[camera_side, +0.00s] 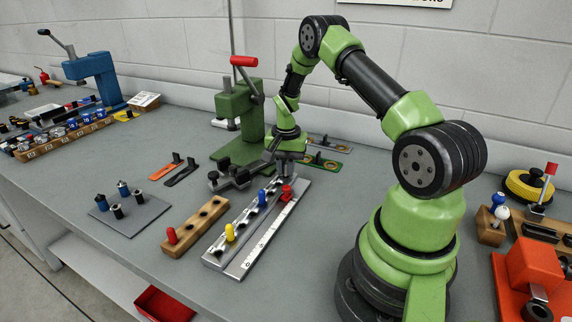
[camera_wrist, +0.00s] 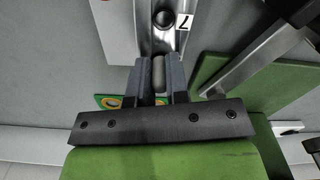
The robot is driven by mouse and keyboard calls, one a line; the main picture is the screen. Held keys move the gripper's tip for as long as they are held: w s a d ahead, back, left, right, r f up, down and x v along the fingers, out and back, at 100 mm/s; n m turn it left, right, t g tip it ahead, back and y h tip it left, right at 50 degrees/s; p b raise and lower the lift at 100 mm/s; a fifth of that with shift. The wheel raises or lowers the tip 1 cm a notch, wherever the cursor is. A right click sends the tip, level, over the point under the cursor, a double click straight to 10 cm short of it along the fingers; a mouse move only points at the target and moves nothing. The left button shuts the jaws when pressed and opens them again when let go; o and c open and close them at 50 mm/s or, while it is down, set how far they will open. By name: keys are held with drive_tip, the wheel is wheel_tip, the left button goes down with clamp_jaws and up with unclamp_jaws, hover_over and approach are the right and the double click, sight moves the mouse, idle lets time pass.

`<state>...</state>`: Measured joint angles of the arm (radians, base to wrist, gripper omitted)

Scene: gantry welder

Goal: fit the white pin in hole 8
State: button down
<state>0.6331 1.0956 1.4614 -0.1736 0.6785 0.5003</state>
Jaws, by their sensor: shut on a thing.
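My gripper (camera_side: 284,165) is over the far end of a metal rail (camera_side: 214,256) with a row of holes. In the wrist view my gripper (camera_wrist: 159,80) is shut on a greyish, round-ended piece (camera_wrist: 158,72), which I take to be the white pin in shade. The label "7" (camera_wrist: 183,21) lies beside a dark round hole (camera_wrist: 164,18), ahead of the fingertips. Hole 8 cannot be made out; the gripper covers that end. A blue pin (camera_side: 262,197) and a yellow pin (camera_side: 229,232) stand in the rail.
A red knob (camera_side: 286,193) stands on the rail's right side. A wooden block (camera_side: 193,229) with a red pin (camera_side: 172,236) is to its left. A green press (camera_side: 238,120) stands behind. A grey plate (camera_side: 145,215) with several dark posts lies further left.

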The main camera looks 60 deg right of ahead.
drive_tip(key=shift+f, duration=0.15)
drive_tip(key=c, duration=1)
unclamp_jaws()
drive_tip(key=shift+c, duration=0.2)
